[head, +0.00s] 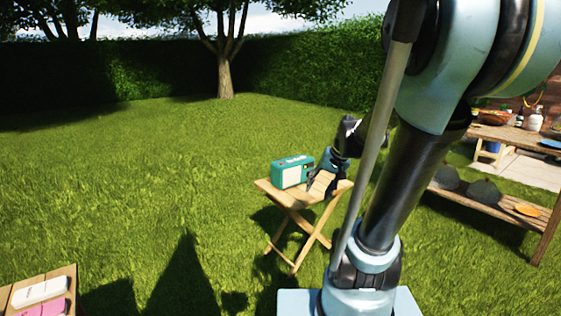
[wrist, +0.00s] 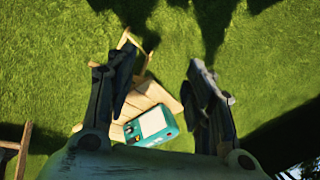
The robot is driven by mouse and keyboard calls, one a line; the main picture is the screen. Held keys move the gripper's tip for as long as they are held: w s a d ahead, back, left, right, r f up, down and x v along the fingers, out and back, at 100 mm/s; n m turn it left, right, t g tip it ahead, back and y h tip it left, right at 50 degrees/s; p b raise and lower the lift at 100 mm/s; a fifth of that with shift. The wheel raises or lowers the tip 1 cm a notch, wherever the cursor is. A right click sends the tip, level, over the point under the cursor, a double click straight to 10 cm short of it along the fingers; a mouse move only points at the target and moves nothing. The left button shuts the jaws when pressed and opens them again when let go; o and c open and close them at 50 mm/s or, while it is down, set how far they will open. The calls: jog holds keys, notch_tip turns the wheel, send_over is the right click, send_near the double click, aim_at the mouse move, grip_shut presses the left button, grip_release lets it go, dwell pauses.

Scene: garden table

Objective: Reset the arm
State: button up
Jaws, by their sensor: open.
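My gripper (head: 321,180) is at the right side of a small wooden folding table (head: 283,196) in the head view, close to a teal radio (head: 292,171) with a pale front panel. In the wrist view my gripper (wrist: 160,85) points down with its two fingers wide apart and nothing between them but the view below. The radio (wrist: 153,125) lies lower in that view, on the slatted table top (wrist: 135,108), and appears apart from the fingers. The height of the fingers above the table is hard to tell.
A wooden surface (head: 72,275) with a white and a pink item stands at the lower left. A wooden bench (head: 485,203) with dark round items and an orange disc is at the right, before a laden table (head: 500,131). Open grass (head: 120,190) lies at left.

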jog(key=s+d+f+n+h, duration=0.1)
jog(key=s+d+f+h, duration=0.1)
jog(key=s, duration=0.6)
jog(key=s+d+f+n+g+h, duration=0.1)
jog(key=s+d+f, duration=0.2)
jog(key=s, duration=0.5)
jog(key=shift+s+d+f+h, duration=0.15)
jog(key=shift+s+f+h, duration=0.2)
jog(key=shift+f, duration=0.35)
jog(key=shift+w, duration=0.1)
